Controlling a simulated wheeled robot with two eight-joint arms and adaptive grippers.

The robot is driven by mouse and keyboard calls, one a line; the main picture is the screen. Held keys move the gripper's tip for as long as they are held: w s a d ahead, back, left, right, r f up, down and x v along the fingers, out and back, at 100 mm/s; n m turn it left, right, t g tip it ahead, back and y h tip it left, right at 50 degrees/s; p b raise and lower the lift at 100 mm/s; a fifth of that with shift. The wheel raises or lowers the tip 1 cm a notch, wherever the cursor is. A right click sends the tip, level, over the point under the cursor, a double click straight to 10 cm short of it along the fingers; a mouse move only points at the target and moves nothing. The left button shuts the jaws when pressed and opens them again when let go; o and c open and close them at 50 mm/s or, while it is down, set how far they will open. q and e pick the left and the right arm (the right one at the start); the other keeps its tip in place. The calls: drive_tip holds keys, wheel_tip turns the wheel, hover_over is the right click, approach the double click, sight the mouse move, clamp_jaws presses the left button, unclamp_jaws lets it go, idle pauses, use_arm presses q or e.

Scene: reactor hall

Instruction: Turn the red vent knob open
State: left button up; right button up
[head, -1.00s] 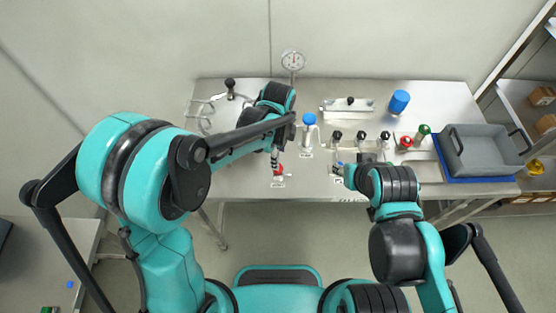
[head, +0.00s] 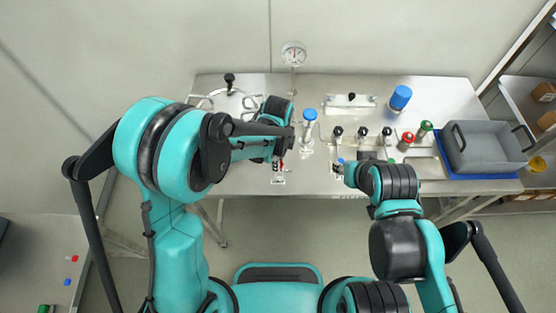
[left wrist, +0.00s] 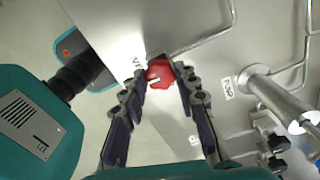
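The red vent knob (left wrist: 160,73) shows in the left wrist view right between the two fingertips of my left gripper (left wrist: 161,74). One finger is on each side, very close to the knob; I cannot tell whether they press on it. A pale mark shows on the knob's face. In the head view the knob (head: 281,166) is a small red patch near the table's front edge, partly hidden by my left gripper (head: 280,160) above it. My right gripper (head: 339,168) is low over the front edge, further right; its fingers are too small to read.
A blue-topped post (head: 309,123) stands behind and right of my left gripper. A dial gauge (head: 293,53) rises at the back. Several black-knobbed valves, red (head: 406,141) and green (head: 424,130) cylinders, a blue cylinder (head: 400,97) and a grey bin (head: 488,149) stand to the right.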

idle(0.3)
use_arm(q)
drive_tip(key=n+b, duration=0.1)
drive_tip(key=n, duration=0.2)
drive_tip(key=shift+f, duration=0.1)
drive_tip(key=n+b, duration=0.1)
drive_tip(key=n, duration=0.1)
drive_tip(key=shift+n, duration=0.4)
drive_tip(key=n+b, duration=0.2)
drive_tip(key=n, duration=0.4)
drive_tip(key=n+b, duration=0.1)
drive_tip(key=n, duration=0.5)
drive_tip(key=shift+n, duration=0.3)
drive_tip(key=n, duration=0.6)
drive_tip(key=shift+n+b, duration=0.3)
drive_tip(key=shift+b, duration=0.05)
